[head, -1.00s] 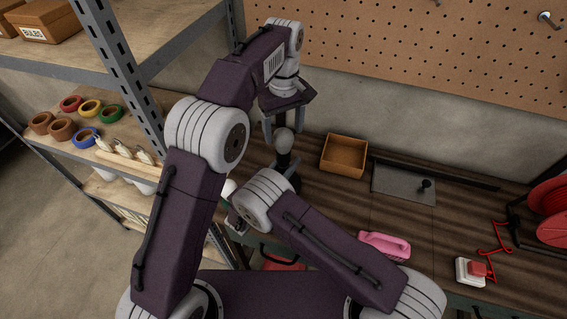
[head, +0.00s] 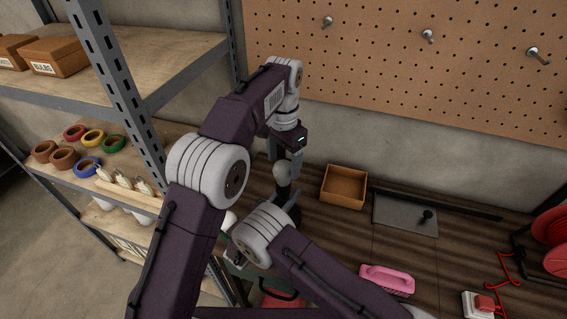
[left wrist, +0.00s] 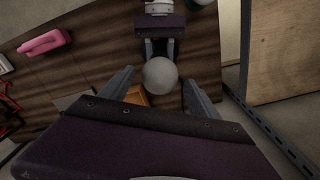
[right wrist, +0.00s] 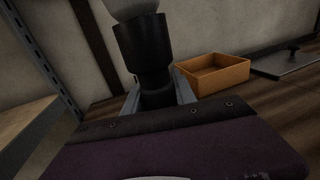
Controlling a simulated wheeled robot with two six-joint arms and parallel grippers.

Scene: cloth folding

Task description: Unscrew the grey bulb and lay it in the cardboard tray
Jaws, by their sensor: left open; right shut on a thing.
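The grey bulb (head: 282,171) stands upright on top of a black lamp holder (head: 283,189) at the left of the bench. My left gripper (head: 288,158) points down over the bulb. In the left wrist view its open fingers stand on either side of the bulb (left wrist: 160,75), with gaps. My right gripper (right wrist: 157,97) is shut on the lower part of the black holder (right wrist: 144,52), below the bulb (right wrist: 128,8). The cardboard tray (head: 341,203) stands to the right of the holder and looks empty; it also shows in the right wrist view (right wrist: 222,79).
A grey plate with a black knob (head: 405,216) lies right of the tray. A pink object (head: 387,280), a red-topped switch box (head: 483,305) and a red cable reel (head: 550,240) are further right. A metal shelf post (head: 125,90) rises close by my left arm.

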